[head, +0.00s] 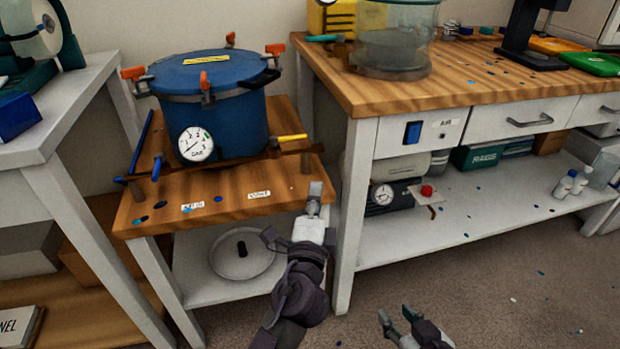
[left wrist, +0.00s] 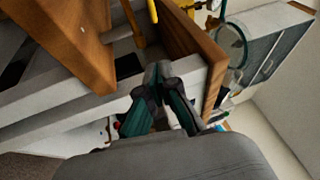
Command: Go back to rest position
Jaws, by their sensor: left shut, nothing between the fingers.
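My left gripper (head: 315,198) is in front of the small wooden stand, near its right front corner, pointing away from me. Its fingers are closed together with nothing between them. In the left wrist view its fingertips (left wrist: 158,76) meet, with a wooden edge and white frame behind them. My right gripper (head: 396,318) is low at the bottom edge of the head view, over the floor. Its fingers are apart and I see nothing between them. Most of the right arm is out of view.
A blue pressure pot (head: 230,115) with a gauge stands on the small wooden stand (head: 240,212). A wooden-topped bench (head: 460,80) is to the right, with a clear tub (head: 395,45) near its corner. A white table (head: 75,105) is at left. Open floor (head: 500,285) lies front right.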

